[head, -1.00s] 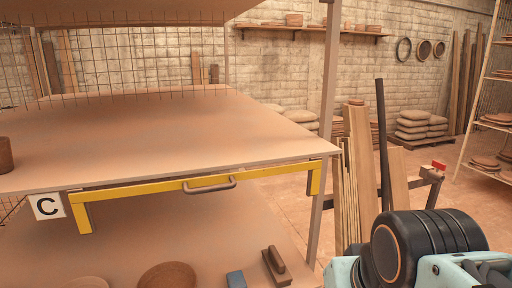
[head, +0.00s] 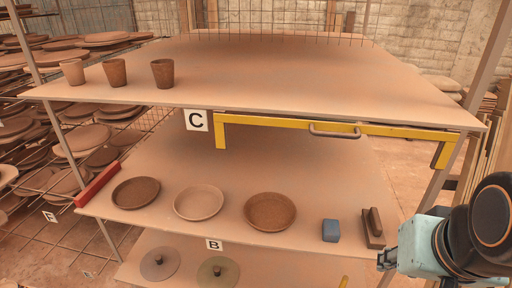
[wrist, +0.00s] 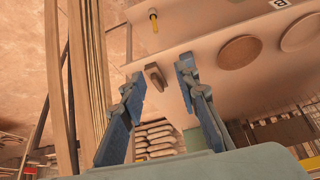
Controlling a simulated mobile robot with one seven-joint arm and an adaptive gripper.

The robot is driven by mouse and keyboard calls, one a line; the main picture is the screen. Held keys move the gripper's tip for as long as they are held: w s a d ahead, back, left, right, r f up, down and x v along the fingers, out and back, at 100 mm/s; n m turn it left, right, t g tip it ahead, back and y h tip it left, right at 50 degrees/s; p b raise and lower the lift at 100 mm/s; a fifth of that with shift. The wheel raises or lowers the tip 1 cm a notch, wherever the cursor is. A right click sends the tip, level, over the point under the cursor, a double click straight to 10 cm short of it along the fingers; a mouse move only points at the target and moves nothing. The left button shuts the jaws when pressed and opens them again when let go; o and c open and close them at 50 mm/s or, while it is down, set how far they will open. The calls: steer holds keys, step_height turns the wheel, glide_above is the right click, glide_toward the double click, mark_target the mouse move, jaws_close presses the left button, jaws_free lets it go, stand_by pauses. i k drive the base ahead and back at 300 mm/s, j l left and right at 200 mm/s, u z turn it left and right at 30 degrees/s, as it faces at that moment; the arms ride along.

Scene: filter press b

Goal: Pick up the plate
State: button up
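Three round shallow plates lie in a row on the middle shelf (head: 345,180) in the head view: a dark brown plate (head: 136,193) at left, a paler pinkish plate (head: 198,202) in the middle and a brown plate (head: 270,211) at right. In the wrist view, one round plate (wrist: 240,52) and part of another (wrist: 300,32) show right of my gripper (wrist: 161,78). Its two blue fingers are spread apart with nothing held between them.
A blue block (head: 330,230) and a wooden block with a handle (head: 373,228) lie right of the plates. A yellow frame with a handle (head: 335,131) hangs under the upper shelf (head: 290,80), which holds three cups (head: 115,73). A red bar (head: 97,185) borders the left side.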

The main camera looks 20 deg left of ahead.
mark_target(196, 203)
steer(key=u, duration=1.4)
steer(key=i+j+z, duration=0.1)
steer(key=z, duration=0.4)
steer(key=i+j+z, duration=0.25)
steer(key=j+z, duration=0.25)
steer(key=j, duration=0.15)
steer(key=i+j, duration=0.1)
steer(key=j, duration=0.25)
steer(key=i+j+z, duration=0.15)
steer(key=j, duration=0.25)
